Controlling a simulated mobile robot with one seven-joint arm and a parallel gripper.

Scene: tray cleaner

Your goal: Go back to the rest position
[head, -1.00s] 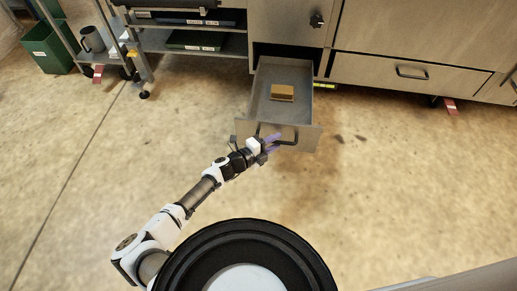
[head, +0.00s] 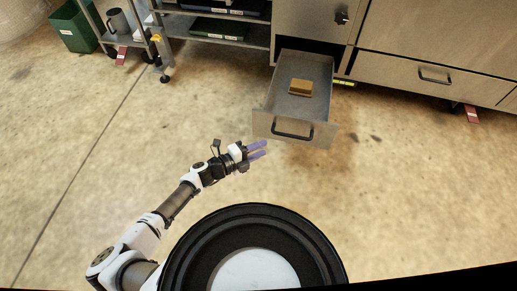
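My gripper (head: 258,150) is in the head view, just in front and to the left of the open drawer. Its two purple fingers are apart with nothing between them. It points toward the drawer and is clear of the drawer handle (head: 292,131). The drawer (head: 315,72) is pulled out from the steel cabinet. A tan, sponge-like block (head: 301,87) lies inside it.
A metal shelf rack (head: 225,27) with trays stands at the back left, beside a green bin (head: 76,32). A closed drawer (head: 430,76) is to the right in the cabinet. The floor (head: 110,140) around my arm is clear.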

